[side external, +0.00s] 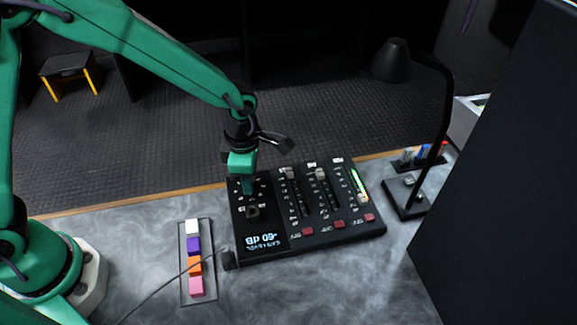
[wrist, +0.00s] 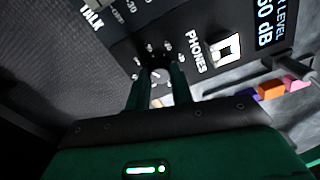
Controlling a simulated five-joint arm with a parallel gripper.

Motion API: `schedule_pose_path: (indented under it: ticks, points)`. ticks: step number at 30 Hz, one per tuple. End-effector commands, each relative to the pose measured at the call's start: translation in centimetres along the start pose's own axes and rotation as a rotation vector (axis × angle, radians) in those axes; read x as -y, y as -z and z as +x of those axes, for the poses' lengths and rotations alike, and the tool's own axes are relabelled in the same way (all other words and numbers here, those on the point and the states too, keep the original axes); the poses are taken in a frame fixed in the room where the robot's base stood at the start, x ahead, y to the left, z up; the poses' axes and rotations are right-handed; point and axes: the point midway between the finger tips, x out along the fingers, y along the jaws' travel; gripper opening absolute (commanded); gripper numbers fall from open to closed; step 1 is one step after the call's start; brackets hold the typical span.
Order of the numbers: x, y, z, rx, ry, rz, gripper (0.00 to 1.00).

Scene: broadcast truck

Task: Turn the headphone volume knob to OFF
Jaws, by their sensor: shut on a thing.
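The black mixing console (side external: 312,242) lies on the grey desk, upside down to the side view. My gripper (side external: 248,190) points down at its far left part. In the wrist view my gripper (wrist: 160,76) has its two green fingers closed around the small dark headphone knob (wrist: 158,66), with pale marks ringed around it. The label PHONES (wrist: 195,52) is beside it. In the side view the fingers hide the knob. Its pointer direction cannot be made out. A lit display (side external: 262,243) shows a dB level; its digits are only partly legible.
A square-framed control (wrist: 227,48) sits close to the knob. Faders (side external: 320,174) and red buttons (side external: 339,224) fill the console's right part. A tray (side external: 184,270) of coloured blocks lies left, near a cable. A black lamp (side external: 405,198) stands right.

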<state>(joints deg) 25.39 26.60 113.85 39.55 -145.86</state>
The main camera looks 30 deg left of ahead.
Motion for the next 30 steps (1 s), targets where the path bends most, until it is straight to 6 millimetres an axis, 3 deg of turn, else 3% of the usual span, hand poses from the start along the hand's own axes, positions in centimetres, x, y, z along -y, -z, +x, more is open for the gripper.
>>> schedule_pose_path:
  ticks: [12, 28, 29, 30]
  points:
    - [-0.01, -0.01, -0.15, 0.000, 0.000, -0.239, 0.00]
    - [-0.01, -0.01, -0.15, 0.000, 0.000, -0.271, 0.00]
    - [-0.01, -0.01, -0.15, 0.000, 0.000, -0.271, 0.26]
    - [-0.01, -0.01, -0.15, 0.000, 0.000, -0.270, 0.34]
